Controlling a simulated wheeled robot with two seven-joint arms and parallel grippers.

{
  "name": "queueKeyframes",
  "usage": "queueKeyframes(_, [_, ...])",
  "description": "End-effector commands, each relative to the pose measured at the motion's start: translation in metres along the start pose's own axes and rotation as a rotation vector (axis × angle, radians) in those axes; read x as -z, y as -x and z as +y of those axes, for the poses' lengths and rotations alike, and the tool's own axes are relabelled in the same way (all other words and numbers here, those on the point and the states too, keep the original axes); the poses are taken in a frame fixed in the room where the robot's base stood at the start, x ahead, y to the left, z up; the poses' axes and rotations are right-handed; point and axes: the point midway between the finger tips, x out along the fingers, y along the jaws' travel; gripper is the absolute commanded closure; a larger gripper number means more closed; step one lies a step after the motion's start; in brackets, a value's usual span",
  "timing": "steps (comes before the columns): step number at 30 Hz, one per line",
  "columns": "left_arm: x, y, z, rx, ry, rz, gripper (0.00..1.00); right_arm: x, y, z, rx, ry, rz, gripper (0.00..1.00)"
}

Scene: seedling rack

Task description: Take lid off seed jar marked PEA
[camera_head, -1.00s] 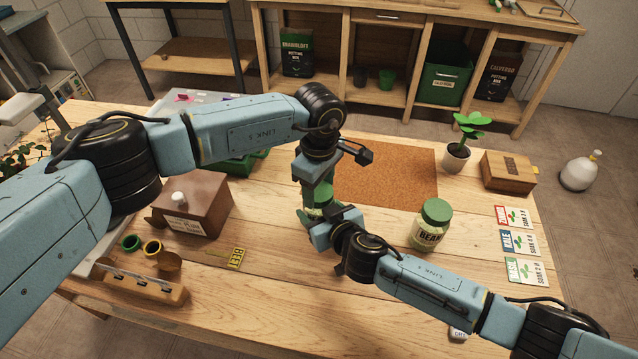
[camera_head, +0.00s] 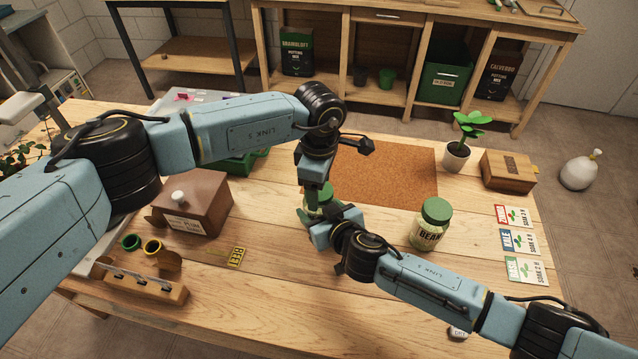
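A jar with a green lid (camera_head: 326,203) stands on the table near the middle, mostly hidden by my two grippers. Its label cannot be read from here. My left gripper (camera_head: 317,203) comes down from above and its fingers are at the lid, seemingly closed on it. My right gripper (camera_head: 332,226) reaches in from the lower right, low at the jar's body, with its jaws seemingly around it. The contact of the fingers is partly hidden. A second green-lidded jar, marked BEAN (camera_head: 430,226), stands apart to the right, upright and closed.
A brown cork mat (camera_head: 390,175) lies behind the jars. A potted seedling (camera_head: 456,157), a wooden box (camera_head: 508,171) and seed cards (camera_head: 518,241) are at the right. A brown box with a white knob (camera_head: 196,203) and a wooden holder (camera_head: 140,283) stand left. A BEET tag (camera_head: 236,257) lies in front.

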Motion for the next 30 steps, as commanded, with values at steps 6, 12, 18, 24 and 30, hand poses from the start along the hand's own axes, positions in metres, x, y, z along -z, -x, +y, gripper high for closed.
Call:
queueKeyframes(6, [0.0,0.0,0.0,0.0,-0.001,0.0,0.25,0.0,0.0,0.0,-0.001,0.0,0.0,1.0])
queueKeyframes(12, [0.0,0.004,0.0,-0.001,-0.001,0.0,0.25,0.0,0.0,0.0,0.0,0.0,0.0,1.0])
queueKeyframes(18, [0.0,0.028,0.001,-0.003,-0.002,0.001,0.25,0.0,0.0,0.0,0.0,0.0,0.0,1.0])
queueKeyframes(24, [0.0,0.045,0.0,-0.001,-0.002,0.0,0.25,0.0,0.0,0.0,0.0,0.0,0.0,1.0])
queueKeyframes(30, [0.0,0.045,0.0,0.0,-0.002,0.0,0.25,0.0,0.0,0.0,0.0,0.0,0.0,0.33])
